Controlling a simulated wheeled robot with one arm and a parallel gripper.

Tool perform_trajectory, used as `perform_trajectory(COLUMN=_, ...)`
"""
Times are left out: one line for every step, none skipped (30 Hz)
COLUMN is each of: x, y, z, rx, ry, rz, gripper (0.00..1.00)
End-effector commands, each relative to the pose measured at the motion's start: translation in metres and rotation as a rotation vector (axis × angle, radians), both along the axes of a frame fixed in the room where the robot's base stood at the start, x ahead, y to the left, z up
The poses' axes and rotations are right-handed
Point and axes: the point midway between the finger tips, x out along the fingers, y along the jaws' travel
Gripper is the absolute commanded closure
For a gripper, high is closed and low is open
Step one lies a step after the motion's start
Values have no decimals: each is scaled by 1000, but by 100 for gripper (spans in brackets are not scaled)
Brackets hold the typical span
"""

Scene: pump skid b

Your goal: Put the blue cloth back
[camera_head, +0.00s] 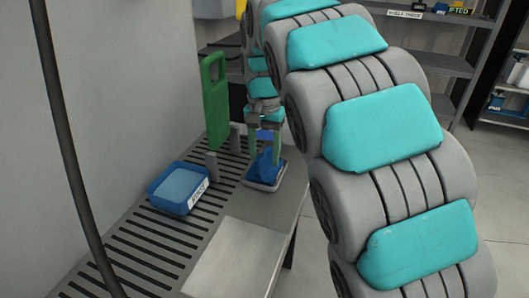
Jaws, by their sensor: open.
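The blue cloth (265,168) is a crumpled, peaked heap on a small pale tray (262,186) near the right edge of the slatted bench. My gripper (264,152) points down over it, with its green fingers on either side of the cloth's upper part. The jaws are open. Whether a finger touches the cloth cannot be told. My arm with grey and teal segments fills the right of the view and hides part of what lies behind.
A blue tub (158,199) with a white label stands left on the slatted bench (140,250). A green upright panel (215,100) stands behind it. A flat grey plate (236,258) lies in front. A dark cable (72,160) hangs at left. Shelves (440,62) stand far back.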

Motion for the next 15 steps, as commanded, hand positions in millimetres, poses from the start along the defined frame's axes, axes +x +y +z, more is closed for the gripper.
perform_trajectory(x=0, y=0, z=2, rx=1, ry=-1, rz=0, gripper=44)
perform_trajectory(x=1, y=0, z=3, rx=0, ry=-2, rz=0, gripper=44)
perform_trajectory(x=1, y=0, z=6, rx=1, ry=-3, rz=0, gripper=44)
perform_trajectory(x=1, y=0, z=9, rx=2, ry=-4, rz=0, gripper=44)
perform_trajectory(x=1, y=0, z=12, rx=2, ry=-4, rz=0, gripper=44)
perform_trajectory(x=1, y=0, z=17, rx=1, ry=-3, rz=0, gripper=44)
perform_trajectory(x=1, y=0, z=21, rx=1, ry=-1, rz=0, gripper=44)
perform_trajectory(x=1, y=0, z=26, rx=1, ry=-3, rz=0, gripper=44)
perform_trajectory(x=2, y=0, z=33, rx=2, ry=-5, rz=0, gripper=44)
perform_trajectory(x=2, y=0, z=37, rx=2, ry=-6, rz=0, gripper=44)
perform_trajectory(x=2, y=0, z=41, rx=2, ry=-4, rz=0, gripper=44)
perform_trajectory(x=1, y=0, z=46, rx=2, ry=-1, rz=-1, gripper=44)
perform_trajectory(x=1, y=0, z=50, rx=1, ry=-1, rz=-1, gripper=44)
perform_trajectory(x=1, y=0, z=54, rx=1, ry=-3, rz=-1, gripper=44)
perform_trajectory(x=2, y=0, z=59, rx=2, ry=-5, rz=0, gripper=44)
